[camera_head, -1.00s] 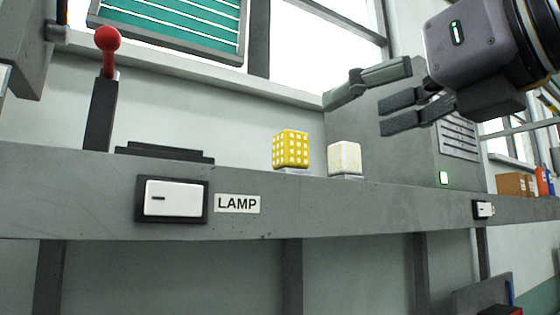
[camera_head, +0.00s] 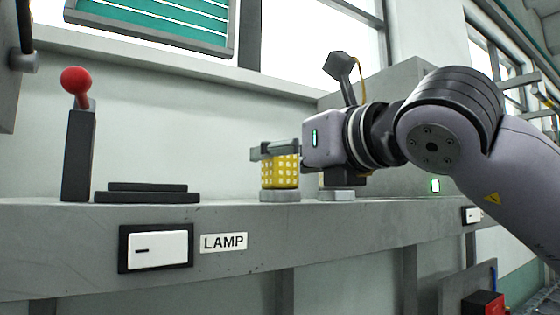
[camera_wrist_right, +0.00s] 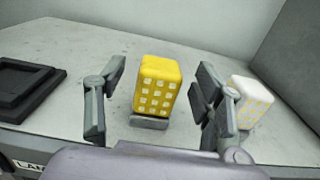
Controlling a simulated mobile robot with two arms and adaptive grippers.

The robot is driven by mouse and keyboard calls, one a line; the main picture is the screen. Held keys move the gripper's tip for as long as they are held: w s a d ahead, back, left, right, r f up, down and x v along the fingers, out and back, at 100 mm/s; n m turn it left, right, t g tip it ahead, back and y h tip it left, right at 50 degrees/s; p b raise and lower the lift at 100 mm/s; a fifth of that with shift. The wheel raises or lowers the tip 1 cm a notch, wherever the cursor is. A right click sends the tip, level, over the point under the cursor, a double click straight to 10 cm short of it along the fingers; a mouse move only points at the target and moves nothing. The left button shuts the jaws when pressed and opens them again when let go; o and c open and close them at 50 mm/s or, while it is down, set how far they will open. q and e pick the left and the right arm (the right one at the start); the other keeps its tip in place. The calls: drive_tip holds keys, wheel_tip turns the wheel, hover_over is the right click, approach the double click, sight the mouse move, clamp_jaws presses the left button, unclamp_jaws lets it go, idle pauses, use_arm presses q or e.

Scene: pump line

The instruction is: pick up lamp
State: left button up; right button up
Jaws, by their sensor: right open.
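A yellow cube lamp (camera_head: 280,172) with pale square dots sits on a small grey base (camera_head: 280,196) on the grey ledge. It also shows in the right wrist view (camera_wrist_right: 156,88), upright between my fingers. My right gripper (camera_head: 274,150) is open at the lamp's upper part, with one finger on each side of it. In the wrist view the right gripper (camera_wrist_right: 160,82) shows gaps between both fingers and the lamp. A paler cube (camera_wrist_right: 250,101) with faint yellow dots stands to the right. It is hidden behind my gripper in the head view. My left gripper is out of view.
A label reading LAMP (camera_head: 224,242) and a white switch (camera_head: 157,250) are on the ledge front. A red-knobbed lever (camera_head: 77,130) and a flat black plate (camera_head: 147,193) stand left. A grey cabinet (camera_head: 405,90) rises behind the right arm.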

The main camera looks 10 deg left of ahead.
drive_tip(key=x, duration=0.2)
drive_tip(key=shift+w+a+p, duration=0.2)
drive_tip(key=shift+p, duration=0.15)
drive_tip(key=shift+s+d, duration=0.1)
drive_tip(key=shift+c, duration=1.2)
drive_tip(key=c, duration=1.1)
